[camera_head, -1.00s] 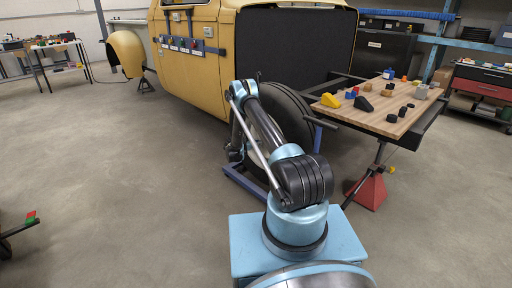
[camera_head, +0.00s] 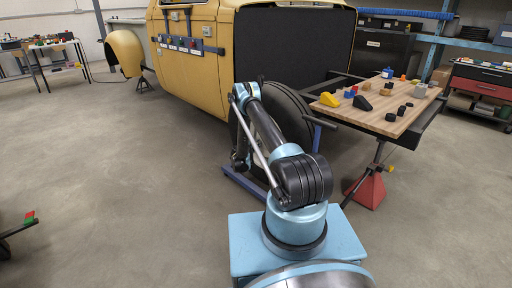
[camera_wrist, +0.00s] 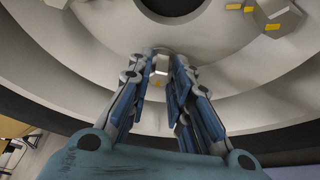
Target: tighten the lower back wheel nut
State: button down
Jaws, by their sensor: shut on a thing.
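The wheel shows its pale grey rim (camera_wrist: 235,75) in the wrist view, and its black tyre (camera_head: 288,108) stands beside the car in the head view, partly behind my arm. My gripper (camera_wrist: 163,60) reaches the lower part of the rim. Its blue fingers are closed in on a small pale wheel nut (camera_wrist: 161,65), which shows between the fingertips. A yellow mark lies just below the nut. Another pale block-like nut (camera_wrist: 276,12) with yellow marks sits at the upper right. In the head view the gripper end is mostly hidden by my arm and hard to make out.
The yellow car body (camera_head: 190,65) stands behind the wheel. A wooden-topped table (camera_head: 385,108) with several small parts is to the right, above a red stand (camera_head: 369,190). A blue frame (camera_head: 245,182) is low by the wheel.

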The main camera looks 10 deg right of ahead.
jog(key=shift+a, duration=0.1)
dwell(0.3)
jog(key=c, duration=1.5)
grip_release()
jog(key=shift+o, duration=0.2)
